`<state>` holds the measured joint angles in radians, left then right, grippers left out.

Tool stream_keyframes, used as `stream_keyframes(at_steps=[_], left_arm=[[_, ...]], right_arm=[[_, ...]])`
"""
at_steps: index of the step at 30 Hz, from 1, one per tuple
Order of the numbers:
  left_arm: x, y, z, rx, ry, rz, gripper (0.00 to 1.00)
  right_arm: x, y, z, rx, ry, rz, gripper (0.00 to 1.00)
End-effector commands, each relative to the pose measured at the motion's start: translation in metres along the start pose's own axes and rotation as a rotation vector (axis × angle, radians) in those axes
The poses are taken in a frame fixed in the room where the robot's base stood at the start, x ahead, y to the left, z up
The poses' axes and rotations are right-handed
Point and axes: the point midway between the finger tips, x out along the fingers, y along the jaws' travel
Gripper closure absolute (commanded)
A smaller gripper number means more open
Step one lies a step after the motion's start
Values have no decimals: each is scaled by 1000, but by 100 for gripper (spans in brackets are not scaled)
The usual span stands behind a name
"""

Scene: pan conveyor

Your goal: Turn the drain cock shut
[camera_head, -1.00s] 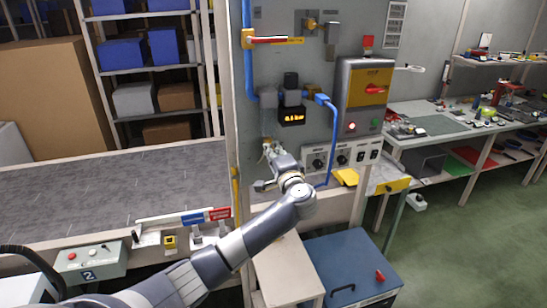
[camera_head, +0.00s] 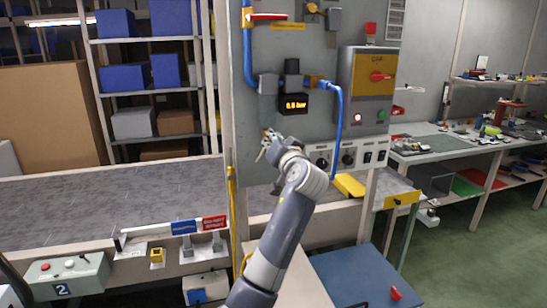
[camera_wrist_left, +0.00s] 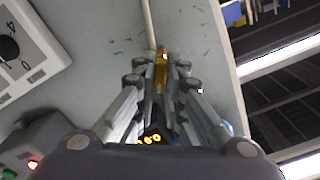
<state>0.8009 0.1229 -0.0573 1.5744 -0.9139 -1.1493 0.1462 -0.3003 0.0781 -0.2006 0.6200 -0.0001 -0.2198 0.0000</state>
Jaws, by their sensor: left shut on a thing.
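The drain cock (camera_wrist_left: 161,72) shows in the left wrist view as a small brass-yellow piece between the fingertips. My left gripper (camera_wrist_left: 161,62) is shut on it. In the head view my left gripper (camera_head: 266,142) is just below the grey filter bowl (camera_head: 267,107) on the wall panel. The cock itself is too small and covered by the gripper there, so I cannot tell its turn angle. My right gripper is not in view.
A lit pressure display (camera_head: 294,104) and a blue hose (camera_head: 338,130) are right of the bowl. A switch box (camera_head: 366,95) with a red knob is farther right. A control strip (camera_head: 347,157) with dials lies close to my wrist. A conveyor (camera_head: 100,205) runs along the left.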

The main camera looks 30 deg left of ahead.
Motion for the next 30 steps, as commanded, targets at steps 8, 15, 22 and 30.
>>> stream_keyframes(at_steps=[8,15,22,30], left_arm=[[0,3,5,-250,-2,1,100],[0,2,3,-412,-2,1,100],[0,1,2,-504,-2,1,100],[0,1,1,-541,-3,1,100]], right_arm=[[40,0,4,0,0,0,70],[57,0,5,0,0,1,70],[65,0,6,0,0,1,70],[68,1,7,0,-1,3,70]])
